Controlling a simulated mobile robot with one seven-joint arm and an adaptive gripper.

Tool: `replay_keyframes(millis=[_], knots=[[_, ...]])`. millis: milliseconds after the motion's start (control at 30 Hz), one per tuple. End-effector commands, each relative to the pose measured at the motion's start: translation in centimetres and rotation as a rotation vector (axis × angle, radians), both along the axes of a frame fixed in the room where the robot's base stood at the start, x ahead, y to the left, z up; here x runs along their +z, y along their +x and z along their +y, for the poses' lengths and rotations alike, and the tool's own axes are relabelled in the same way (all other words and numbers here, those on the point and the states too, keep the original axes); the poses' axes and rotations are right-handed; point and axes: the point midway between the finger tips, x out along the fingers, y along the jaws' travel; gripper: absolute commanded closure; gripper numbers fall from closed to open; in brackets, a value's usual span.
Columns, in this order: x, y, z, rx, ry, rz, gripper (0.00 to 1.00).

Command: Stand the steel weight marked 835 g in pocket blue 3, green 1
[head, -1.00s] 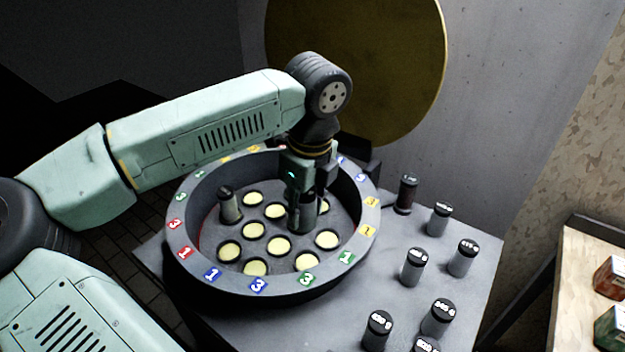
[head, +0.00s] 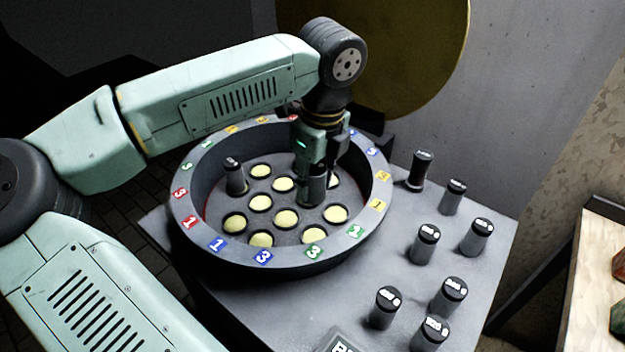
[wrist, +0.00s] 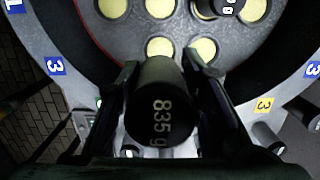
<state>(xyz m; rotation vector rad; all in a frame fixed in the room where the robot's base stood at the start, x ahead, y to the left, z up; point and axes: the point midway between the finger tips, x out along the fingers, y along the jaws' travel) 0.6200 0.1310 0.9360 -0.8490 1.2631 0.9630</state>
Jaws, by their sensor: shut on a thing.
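My gripper (head: 316,168) points down inside the round grey tray (head: 207,229) and is shut on the steel weight marked 835 g (head: 313,190). The weight's black top with white marking faces the camera in the wrist view (wrist: 160,108), between the two fingers. It looks upright, right of the tray's middle. Whether its base is above or in a pocket I cannot tell. Pale yellow round pockets (head: 286,219) surround it. The tray's rim carries red, blue, green and yellow number tags, including a blue 3 (head: 262,257) and a green 1 (head: 355,232).
Another black-topped weight (head: 235,178) stands in a pocket at the tray's left. Several more weights, such as one nearby (head: 425,245), stand on the grey table (head: 395,280) right of the tray. A yellow disc (head: 420,60) is behind the arm.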

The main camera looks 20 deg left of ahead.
Motion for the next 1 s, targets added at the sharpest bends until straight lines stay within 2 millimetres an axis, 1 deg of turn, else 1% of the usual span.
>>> replay_keyframes(millis=[33,600,800,1000], knots=[[-1.0,0.0,0.0,0.001,0.000,-0.002,1.00],[-7.0,0.0,0.0,0.001,0.001,-0.001,1.00],[-9.0,0.0,0.0,0.001,0.001,-0.002,1.00],[-10.4,0.0,0.0,0.002,0.000,-0.002,1.00]])
